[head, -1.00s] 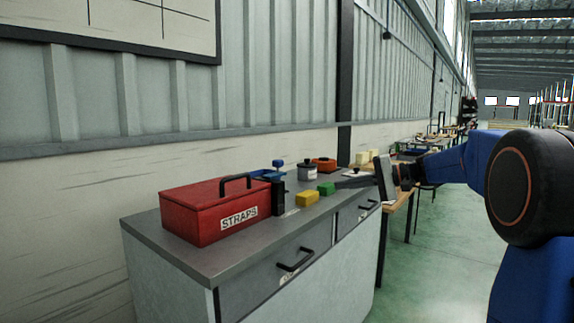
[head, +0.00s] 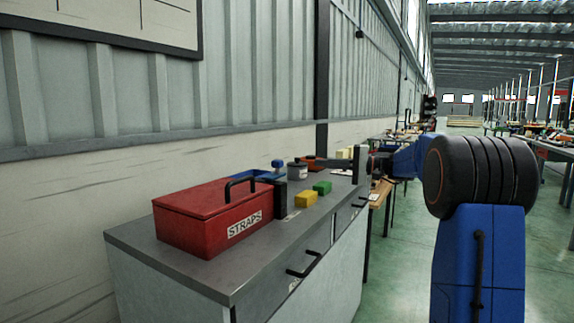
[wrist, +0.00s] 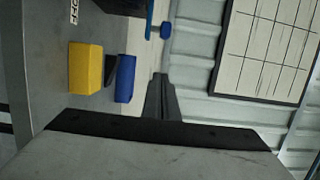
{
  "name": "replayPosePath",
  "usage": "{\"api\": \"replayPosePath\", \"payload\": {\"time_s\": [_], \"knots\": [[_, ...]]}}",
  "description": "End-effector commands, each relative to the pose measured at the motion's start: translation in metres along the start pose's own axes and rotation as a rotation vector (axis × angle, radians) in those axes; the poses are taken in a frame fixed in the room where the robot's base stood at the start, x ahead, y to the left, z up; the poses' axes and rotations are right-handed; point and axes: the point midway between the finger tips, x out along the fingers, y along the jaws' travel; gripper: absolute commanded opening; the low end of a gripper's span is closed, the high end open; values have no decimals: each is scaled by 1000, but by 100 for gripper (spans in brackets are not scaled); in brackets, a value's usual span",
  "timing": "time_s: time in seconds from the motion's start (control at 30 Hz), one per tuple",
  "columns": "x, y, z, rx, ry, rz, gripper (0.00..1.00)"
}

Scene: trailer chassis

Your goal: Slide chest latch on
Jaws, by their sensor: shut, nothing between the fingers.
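A red chest (head: 215,217) with a black top handle and a STRAPS label stands on the grey cabinet top, lid down. A black upright piece (head: 281,195) is at its right end; I cannot tell whether it is the latch. The chest body is not clearly seen there.
A yellow block (head: 306,199) and a green block (head: 322,187) lie right of the chest. A grey pot (head: 297,171), a blue tray (head: 250,175) and an orange item stand behind.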

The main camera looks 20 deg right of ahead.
Motion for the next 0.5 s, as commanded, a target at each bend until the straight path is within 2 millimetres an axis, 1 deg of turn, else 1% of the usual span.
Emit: {"api": "replayPosePath", "payload": {"time_s": [0.17,0.27,0.37,0.5], "knots": [[3,0,0,0,-1,0,0],[10,0,1,0,-3,1,0],[23,0,1,0,-3,1,0],[48,1,1,1,-4,1,0]]}}
